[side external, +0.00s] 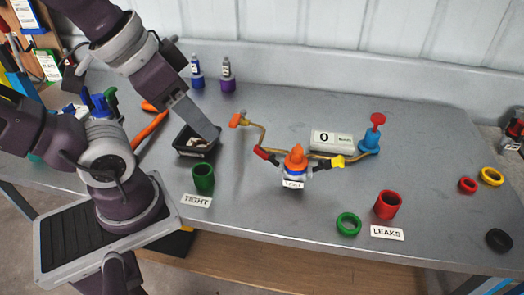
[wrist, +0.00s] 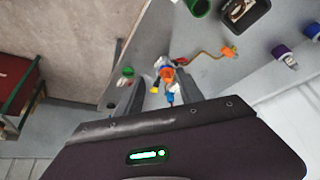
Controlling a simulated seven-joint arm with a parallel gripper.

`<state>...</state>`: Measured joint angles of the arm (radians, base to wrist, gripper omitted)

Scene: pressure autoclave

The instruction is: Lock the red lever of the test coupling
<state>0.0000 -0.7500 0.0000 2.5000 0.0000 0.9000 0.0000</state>
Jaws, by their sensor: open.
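The test coupling (side external: 293,179) stands on the bench with an orange top and a blue ring. Its red lever (side external: 262,153) sticks out to the left and its yellow lever (side external: 338,161) to the right. In the wrist view the coupling (wrist: 167,75) lies ahead between the fingers, with the yellow lever (wrist: 154,91) at its lower left. The fingers also show in the wrist view (wrist: 150,75).
A black tray (side external: 181,151) and green cup (side external: 203,178) stand left of the coupling. A brass hose (side external: 262,135) with an orange valve (side external: 237,120) runs behind it. A display reading 0 (side external: 332,142) and a blue pump (side external: 369,138) stand behind right; a red cup (side external: 387,205) stands front right.

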